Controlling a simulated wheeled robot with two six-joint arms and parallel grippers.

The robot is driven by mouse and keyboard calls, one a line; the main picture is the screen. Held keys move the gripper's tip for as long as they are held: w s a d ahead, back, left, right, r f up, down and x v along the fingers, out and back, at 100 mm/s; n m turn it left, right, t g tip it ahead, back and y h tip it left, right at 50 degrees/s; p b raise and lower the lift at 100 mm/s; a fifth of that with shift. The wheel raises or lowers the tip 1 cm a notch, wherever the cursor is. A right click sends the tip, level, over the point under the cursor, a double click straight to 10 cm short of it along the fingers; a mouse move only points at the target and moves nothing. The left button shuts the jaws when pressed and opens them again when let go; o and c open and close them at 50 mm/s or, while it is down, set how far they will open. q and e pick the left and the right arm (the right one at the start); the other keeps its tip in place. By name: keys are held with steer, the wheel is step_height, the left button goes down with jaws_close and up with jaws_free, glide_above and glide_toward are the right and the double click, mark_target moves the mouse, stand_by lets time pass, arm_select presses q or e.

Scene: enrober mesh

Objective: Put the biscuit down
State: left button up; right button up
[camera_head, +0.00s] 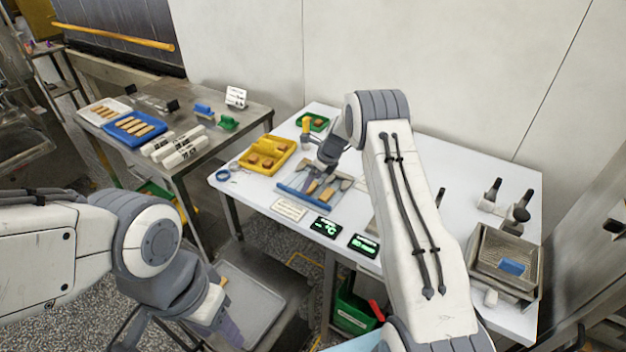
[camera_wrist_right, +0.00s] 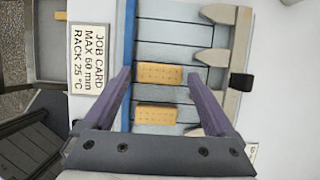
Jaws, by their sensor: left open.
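In the right wrist view, a tan biscuit (camera_wrist_right: 158,77) lies crosswise between the fingertips of my right gripper (camera_wrist_right: 158,75), its ends very close to both. I cannot tell whether the fingers touch it or whether it is clear of the rack. A second biscuit (camera_wrist_right: 155,116) lies beside it on the grey slatted rack with a blue edge (camera_wrist_right: 127,50). In the head view my right gripper (camera_head: 316,182) is low over this rack (camera_head: 292,188), partly hidden by its own wrist. My left gripper (camera_head: 226,318) is open, away from the white table at the lower left.
A yellow tray (camera_head: 246,166) with biscuits and a small green tray (camera_head: 303,120) stand behind the rack. A job card (camera_head: 289,208) and two dark displays (camera_head: 326,228) lie in front. A mesh-topped metal box (camera_head: 490,255) is at right. A steel table (camera_head: 255,108) stands left.

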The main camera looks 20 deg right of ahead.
steer(key=shift+r, duration=0.1)
steer(key=shift+r, duration=0.3)
steer(key=b+v, duration=0.2)
steer(key=v, duration=1)
steer(key=s+a+r+n+g, duration=0.1)
steer(key=s+a+r+n, duration=0.3)
steer(key=s+a+n, duration=0.6)
steer(key=s+a+r+n+g, duration=0.1)
steer(key=s+a+r+n, duration=0.3)
steer(key=s+a+n, duration=0.6)
steer(key=s+a+f+n+h, duration=0.1)
steer(key=s+n, duration=0.7)
steer(key=s, duration=0.3)
steer(key=s+a+n+g, duration=0.1)
steer(key=s+a+n, duration=0.1)
steer(key=s+n, duration=0.5)
steer(key=s, duration=0.4)
steer(key=shift+s+a+f+n+g+h, duration=0.2)
steer(key=shift+f+n+g+h, duration=0.1)
steer(key=shift+f+n+h, duration=0.1)
